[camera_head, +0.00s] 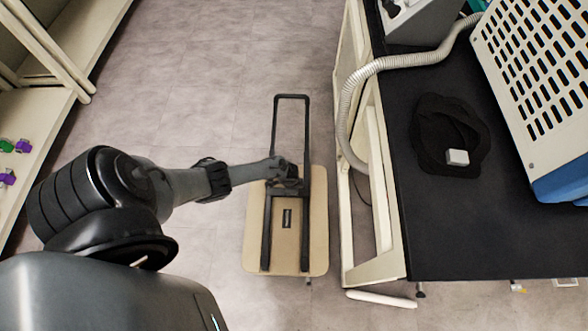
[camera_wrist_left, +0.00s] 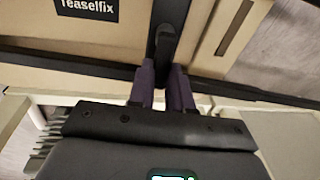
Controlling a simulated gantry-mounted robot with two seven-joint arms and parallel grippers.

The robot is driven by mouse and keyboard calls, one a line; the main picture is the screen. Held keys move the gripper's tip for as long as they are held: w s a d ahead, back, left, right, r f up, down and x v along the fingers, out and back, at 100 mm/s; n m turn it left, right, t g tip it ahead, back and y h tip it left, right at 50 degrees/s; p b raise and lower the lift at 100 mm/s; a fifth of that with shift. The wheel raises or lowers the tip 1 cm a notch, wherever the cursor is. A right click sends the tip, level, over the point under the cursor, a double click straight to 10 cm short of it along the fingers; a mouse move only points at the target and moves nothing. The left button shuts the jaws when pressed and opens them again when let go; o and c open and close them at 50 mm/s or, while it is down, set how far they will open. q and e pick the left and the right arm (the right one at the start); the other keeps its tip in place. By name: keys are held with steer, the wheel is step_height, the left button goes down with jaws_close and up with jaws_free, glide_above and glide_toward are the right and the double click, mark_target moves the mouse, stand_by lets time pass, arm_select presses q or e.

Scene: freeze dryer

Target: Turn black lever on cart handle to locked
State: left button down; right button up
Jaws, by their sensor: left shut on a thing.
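The cart (camera_head: 318,225) stands on the floor with a beige deck and a black folding handle (camera_head: 291,97) that reaches away from me. My left gripper (camera_head: 286,172) is at the handle's crossbar, over the far part of the deck. In the left wrist view, the black lever (camera_wrist_left: 165,40) stands between the two fingers of my left gripper (camera_wrist_left: 163,78), which are shut on it. The deck with a "Teaselfix" label (camera_wrist_left: 87,9) lies behind the lever. The lever is hidden by my gripper in the head view. My right gripper is not in view.
A black-topped bench (camera_head: 450,225) stands close to the right of the cart, with a ribbed hose (camera_head: 347,110) along its edge. Shelves (camera_head: 50,55) stand at left. Floor beyond the cart is clear.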

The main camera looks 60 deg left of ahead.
arm_select(q)
steer(key=c, duration=1)
jaws_free()
steer(key=shift+c, duration=0.2)
steer(key=shift+r, duration=0.15)
step_height(320, 180, up, 10)
steer(key=s+p, duration=0.1)
steer(key=p, duration=0.7)
steer(key=shift+s+d+r+p, duration=0.2)
steer(key=shift+s+r+p, duration=0.05)
steer(key=shift+s+p, duration=0.1)
